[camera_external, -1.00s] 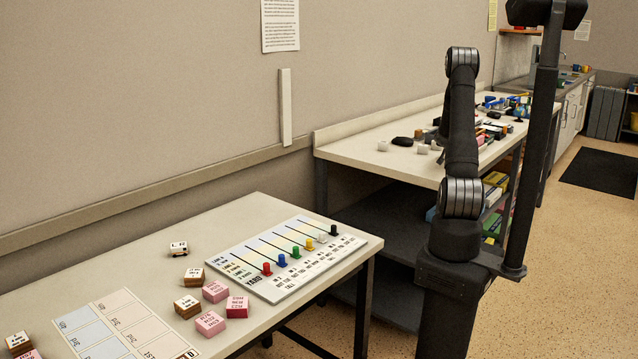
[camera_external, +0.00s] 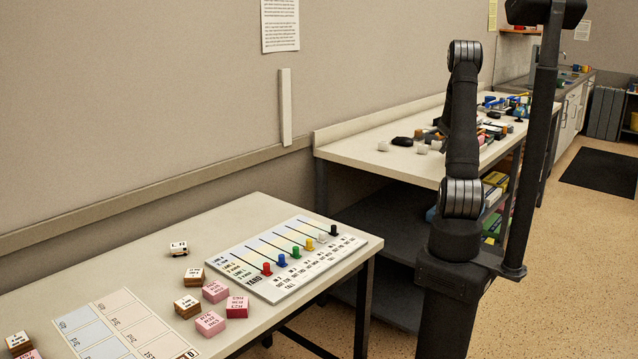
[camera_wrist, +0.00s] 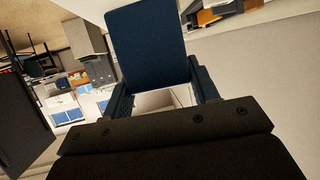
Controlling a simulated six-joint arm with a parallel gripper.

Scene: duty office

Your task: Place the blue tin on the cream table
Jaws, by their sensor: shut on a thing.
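My gripper (camera_wrist: 163,92) is shut on the blue tin (camera_wrist: 147,42), a dark blue block-like thing in the wrist view. One finger is on each side of its lower part. In the external view my gripper and the tin are hidden behind my arm. Two pale cream tabletops show there: the near table (camera_external: 140,240) at lower left and the long bench (camera_external: 350,148) behind it. I cannot tell which one is the cream table. The wrist view is tilted, so the tin's height above any surface is unclear.
The near table holds a yard board (camera_external: 290,258) with coloured pegs, a printed card (camera_external: 120,325) and several labelled blocks. The bench has a dark lump (camera_external: 402,141), small white pieces and crowded items at its far end. Its front left part is clear.

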